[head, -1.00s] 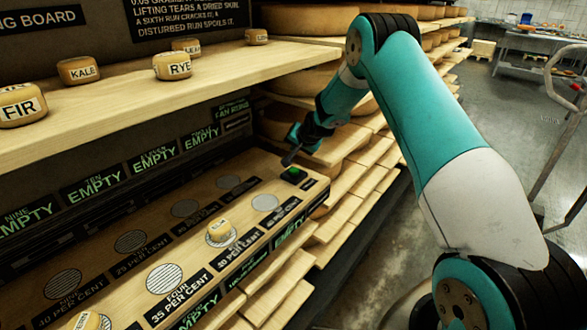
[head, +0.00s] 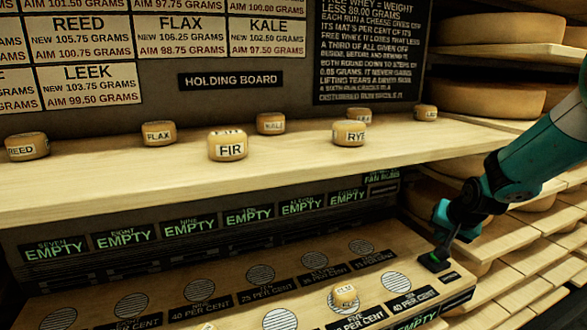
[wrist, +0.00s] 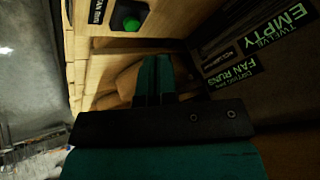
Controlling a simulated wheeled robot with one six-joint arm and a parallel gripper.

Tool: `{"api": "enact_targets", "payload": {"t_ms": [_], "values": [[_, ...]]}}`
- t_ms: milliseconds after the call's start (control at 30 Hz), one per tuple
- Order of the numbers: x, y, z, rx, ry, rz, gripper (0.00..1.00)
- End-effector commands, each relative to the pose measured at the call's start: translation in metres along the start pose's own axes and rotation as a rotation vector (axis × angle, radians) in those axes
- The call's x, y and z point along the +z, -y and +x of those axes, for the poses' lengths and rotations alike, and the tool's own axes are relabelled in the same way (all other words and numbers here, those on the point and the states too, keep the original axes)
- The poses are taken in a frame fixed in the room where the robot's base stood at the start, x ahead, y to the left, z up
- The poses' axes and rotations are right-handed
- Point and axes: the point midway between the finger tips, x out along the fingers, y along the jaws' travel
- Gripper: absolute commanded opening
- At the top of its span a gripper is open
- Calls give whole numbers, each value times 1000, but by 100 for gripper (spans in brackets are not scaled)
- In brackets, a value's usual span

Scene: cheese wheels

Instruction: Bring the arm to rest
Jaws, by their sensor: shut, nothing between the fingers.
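My gripper (head: 446,243) is at the right of the head view, low over the right end of the lower board. Its two teal fingers lie together in the wrist view (wrist: 154,78), shut with nothing between them. A black box with a green button (wrist: 130,18) shows at the top of the wrist view, apart from the fingers in the picture. In the head view the dark box (head: 432,263) is just below the fingertips. I cannot tell there whether they touch. My teal arm reaches in from the right edge.
The lower board (head: 390,262) carries round hatched mats and a small cheese marked ELM (head: 345,297). Large cheese wheels (head: 490,100) fill racks at the right.

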Motion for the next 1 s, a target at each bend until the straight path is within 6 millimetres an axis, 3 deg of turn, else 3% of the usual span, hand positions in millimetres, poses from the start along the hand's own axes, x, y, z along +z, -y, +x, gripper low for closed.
{"api": "enact_targets", "payload": {"t_ms": [33,100,300,433,600,700,833,1000], "values": [[25,7,-32,14,45,-78,0],[59,7,-66,37,109,-177,0],[146,-9,-142,76,262,-406,0],[197,-29,-180,92,347,-533,0],[232,33,-231,-119,440,-691,0],[257,58,-264,-229,497,-796,0],[283,76,-302,-338,558,-924,0],[298,82,-322,-395,594,-1001,0]]}}
